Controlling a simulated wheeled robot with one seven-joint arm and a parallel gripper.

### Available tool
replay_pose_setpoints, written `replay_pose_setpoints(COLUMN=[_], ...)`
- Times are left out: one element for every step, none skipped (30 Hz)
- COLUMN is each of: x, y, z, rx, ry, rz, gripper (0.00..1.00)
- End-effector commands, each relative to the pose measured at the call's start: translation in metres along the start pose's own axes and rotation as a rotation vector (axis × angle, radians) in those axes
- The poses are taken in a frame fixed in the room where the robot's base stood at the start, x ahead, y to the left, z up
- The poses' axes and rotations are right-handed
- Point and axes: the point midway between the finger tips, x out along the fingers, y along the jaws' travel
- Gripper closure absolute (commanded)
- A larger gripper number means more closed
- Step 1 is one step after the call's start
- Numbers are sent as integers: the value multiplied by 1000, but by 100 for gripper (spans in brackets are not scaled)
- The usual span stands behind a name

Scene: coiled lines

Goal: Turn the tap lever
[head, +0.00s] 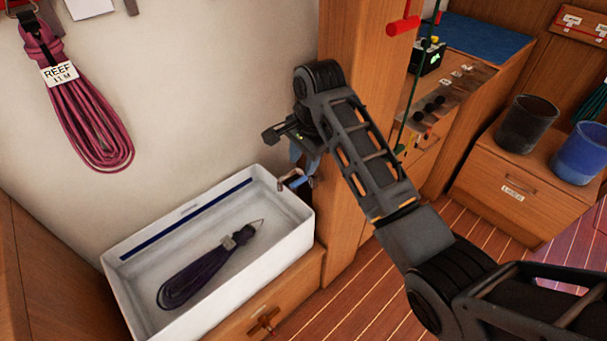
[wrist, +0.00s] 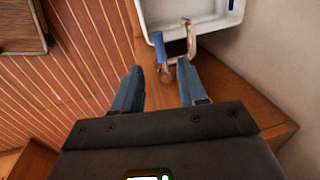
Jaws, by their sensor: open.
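The tap (wrist: 189,42) stands at the near corner of the white basin (wrist: 236,21). Its metal spout curves over the rim, and its lever (wrist: 159,48) has a blue grip. My gripper (wrist: 159,66) is open, its two blue-grey fingers apart and pointing at the tap. In the wrist view the tap's base appears between the fingertips, and the lever extends beyond them. I cannot tell whether a finger touches it. In the head view the tap (head: 292,178) shows at the basin's right corner, with my gripper (head: 299,158) just above it and partly hidden by my arm.
A dark coiled line (head: 205,265) lies in the basin. A maroon coil (head: 85,105) labelled REEF hangs on the wall. A wooden post (head: 343,215) stands close to the tap's right. Two pots (head: 527,124) stand on a cabinet at the right.

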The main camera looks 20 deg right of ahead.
Motion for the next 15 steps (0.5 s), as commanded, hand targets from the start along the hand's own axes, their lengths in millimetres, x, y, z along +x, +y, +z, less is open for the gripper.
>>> replay_pose_setpoints(x=[8,12,19,24,28,35,39,44,49,53,56,60,62,64,67], y=[1,1,2,2,2,1,2,2,2,1,1,1,1,1,1], z=[0,0,0,0,0,0,0,0,0,0,0,0,1,1,1], rx=[0,0,1,0,0,-1,-1,-1,-1,-1,-1,-1,-2,-2,-2], ry=[-1,-1,-2,-1,-1,-1,-1,-1,-1,-1,-1,-1,-1,-1,-1], rz=[4,3,4,3,3,3,3,3,2,2,1,1,1,0,-1], gripper=[58,58,58,58,58,58,58,58,58,58,58,58,58,58,58])
